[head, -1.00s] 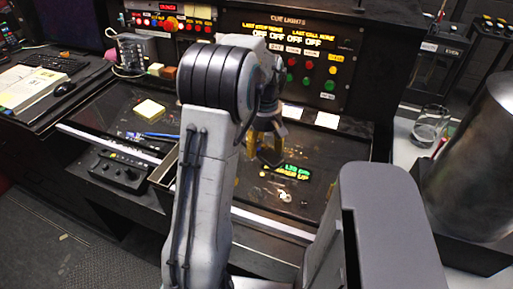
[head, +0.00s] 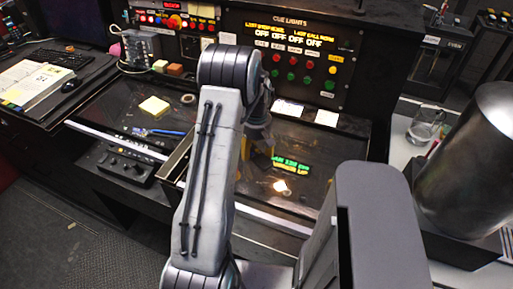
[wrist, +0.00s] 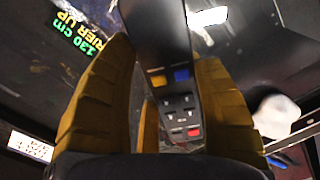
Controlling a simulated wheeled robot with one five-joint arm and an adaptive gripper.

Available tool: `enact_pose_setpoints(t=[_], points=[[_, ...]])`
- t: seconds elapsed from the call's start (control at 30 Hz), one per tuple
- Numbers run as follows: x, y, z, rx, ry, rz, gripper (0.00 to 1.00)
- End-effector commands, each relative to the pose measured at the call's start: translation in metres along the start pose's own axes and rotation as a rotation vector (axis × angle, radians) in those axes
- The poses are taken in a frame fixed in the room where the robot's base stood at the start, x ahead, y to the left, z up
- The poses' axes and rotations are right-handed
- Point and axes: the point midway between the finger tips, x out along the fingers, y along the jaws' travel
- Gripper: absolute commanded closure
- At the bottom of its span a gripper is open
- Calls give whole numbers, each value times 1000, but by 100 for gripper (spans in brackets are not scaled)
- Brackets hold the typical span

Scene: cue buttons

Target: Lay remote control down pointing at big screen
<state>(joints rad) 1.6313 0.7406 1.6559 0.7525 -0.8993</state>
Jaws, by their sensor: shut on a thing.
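The remote control (wrist: 172,100) is dark, with yellow, blue and red buttons at its near end. In the wrist view it lies between the two ochre fingers of my gripper (wrist: 166,62), which is shut on it. Its far end runs out of the top of that view. In the head view my arm hides most of the gripper and the remote, above the dark desk top (head: 225,190). A dark monitor (head: 75,22) stands at the upper left; I cannot tell whether it is the big screen.
A cue-light panel (head: 292,60) with buttons stands behind the desk. Yellow notes (head: 154,106) and a blue pen (head: 166,133) lie to the left. A control box (head: 127,163) is at the front left. A large metal cylinder (head: 480,165) and a glass (head: 425,125) are at the right.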

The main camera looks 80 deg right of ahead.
Motion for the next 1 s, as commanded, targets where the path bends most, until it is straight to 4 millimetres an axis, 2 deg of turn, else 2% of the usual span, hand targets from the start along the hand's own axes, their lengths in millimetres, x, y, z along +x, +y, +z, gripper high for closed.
enact_pose_setpoints(t=[0.43, 0.47, 0.5, 0.7, 1.0], points=[[5, 0, 0, 0, 1, 1, 74], [5, 0, 0, 0, 0, 0, 36], [4, 0, 0, 0, 0, 0, 33], [4, 0, 0, 0, 0, 0, 15], [2, 0, 0, 0, 0, 0, 15]])
